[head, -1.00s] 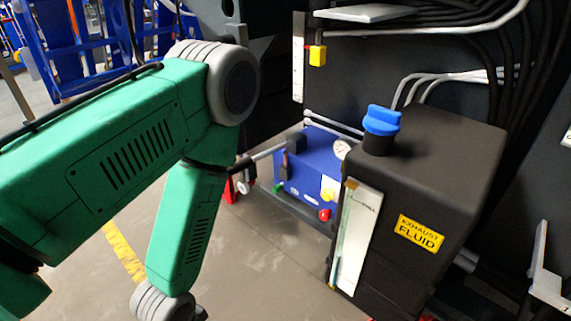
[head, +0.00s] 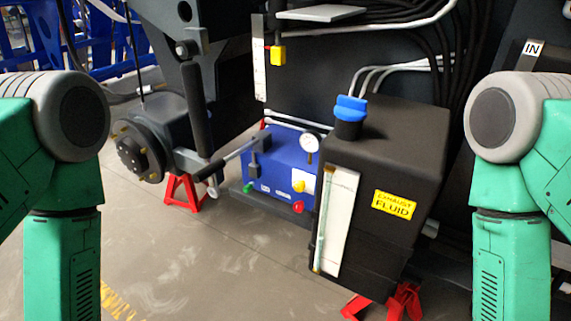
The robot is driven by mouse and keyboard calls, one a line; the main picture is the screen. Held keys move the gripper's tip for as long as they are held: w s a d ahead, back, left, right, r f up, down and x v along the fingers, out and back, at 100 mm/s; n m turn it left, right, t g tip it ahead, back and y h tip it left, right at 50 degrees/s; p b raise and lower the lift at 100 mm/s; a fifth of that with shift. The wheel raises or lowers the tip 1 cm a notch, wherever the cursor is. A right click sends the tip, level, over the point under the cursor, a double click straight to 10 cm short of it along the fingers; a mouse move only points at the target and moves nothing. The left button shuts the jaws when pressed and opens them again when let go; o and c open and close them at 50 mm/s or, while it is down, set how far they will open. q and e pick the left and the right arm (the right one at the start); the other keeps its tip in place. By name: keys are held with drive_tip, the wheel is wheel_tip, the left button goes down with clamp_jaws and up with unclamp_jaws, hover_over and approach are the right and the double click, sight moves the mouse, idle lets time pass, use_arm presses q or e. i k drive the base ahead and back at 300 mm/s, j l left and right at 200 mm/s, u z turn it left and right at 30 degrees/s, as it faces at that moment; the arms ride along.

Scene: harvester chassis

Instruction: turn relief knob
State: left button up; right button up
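A blue box-shaped pump unit (head: 273,165) sits low on the floor in the middle of the view. Its front carries a red round knob (head: 298,207), a yellow knob (head: 299,186) beside a white label, and a small green knob (head: 248,188) at the left. No readable lettering shows which one is the relief knob. A round white gauge (head: 311,143) stands at its top right, and a long lever (head: 235,155) reaches out to the left. My two green arms hang at the left and right edges. Both grippers are outside the picture.
A black exhaust fluid tank (head: 385,160) with a blue cap (head: 350,108) stands close right of the pump. Red stands (head: 184,192) and a wheel hub (head: 136,153) are at the left. The floor (head: 215,260) before the pump is clear.

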sight(299, 187)
drive_tip(key=l+z, duration=0.1)
drive_tip(key=z, duration=0.35)
drive_tip(key=l+z, duration=0.1)
drive_tip(key=z, duration=0.3)
drive_tip(key=i+l, duration=0.1)
drive_tip(key=i, duration=0.35)
